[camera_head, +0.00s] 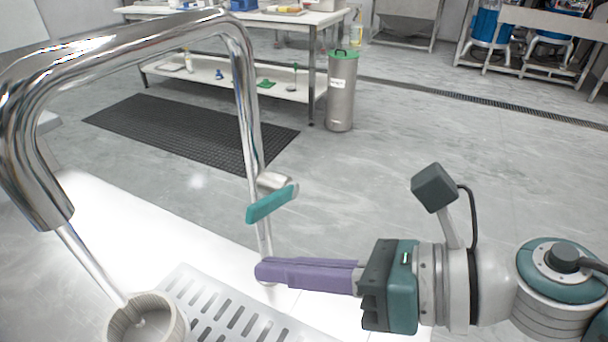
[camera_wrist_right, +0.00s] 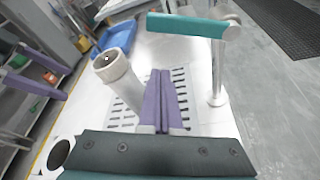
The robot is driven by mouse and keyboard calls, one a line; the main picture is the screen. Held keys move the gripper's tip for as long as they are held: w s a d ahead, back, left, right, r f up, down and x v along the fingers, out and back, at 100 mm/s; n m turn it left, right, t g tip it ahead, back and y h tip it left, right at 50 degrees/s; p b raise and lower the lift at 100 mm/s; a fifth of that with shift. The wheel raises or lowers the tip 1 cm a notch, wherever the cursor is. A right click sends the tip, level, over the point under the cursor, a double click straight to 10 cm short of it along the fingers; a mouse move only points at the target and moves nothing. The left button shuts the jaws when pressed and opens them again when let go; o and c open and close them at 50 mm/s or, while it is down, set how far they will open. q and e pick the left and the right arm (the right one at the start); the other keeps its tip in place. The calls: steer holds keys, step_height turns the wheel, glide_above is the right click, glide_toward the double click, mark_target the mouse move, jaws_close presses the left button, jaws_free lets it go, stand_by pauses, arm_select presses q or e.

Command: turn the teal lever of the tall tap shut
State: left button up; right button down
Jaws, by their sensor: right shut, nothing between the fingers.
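The tall chrome tap (camera_head: 245,105) rises from the counter and arches left to its spout. Its teal lever (camera_head: 271,204) sticks out from a small chrome valve on the upright post. The lever also crosses the top of the right wrist view (camera_wrist_right: 187,26). A thin shiny streak, apparently water, runs from the spout into a beige ribbed pot (camera_head: 172,326). My right gripper (camera_head: 258,272) is shut and empty, its purple fingers below the lever, near the post. In the right wrist view, two separated purple fingers at the left look like my open left gripper (camera_wrist_right: 35,62).
A slotted metal drain plate (camera_head: 235,318) lies in the white counter beside the pot. A blue tray (camera_wrist_right: 119,36) shows behind the pot in the right wrist view. A steel bin with a green lid (camera_head: 341,95) and a workbench stand far back.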

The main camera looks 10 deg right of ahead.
mark_target(275, 201)
steer(key=w+r+p, duration=0.2)
steer(key=r, duration=0.1)
steer(key=shift+a+r, duration=0.1)
steer(key=shift+r, duration=0.05)
steer(key=shift+r, duration=0.1)
stand_by(0.4)
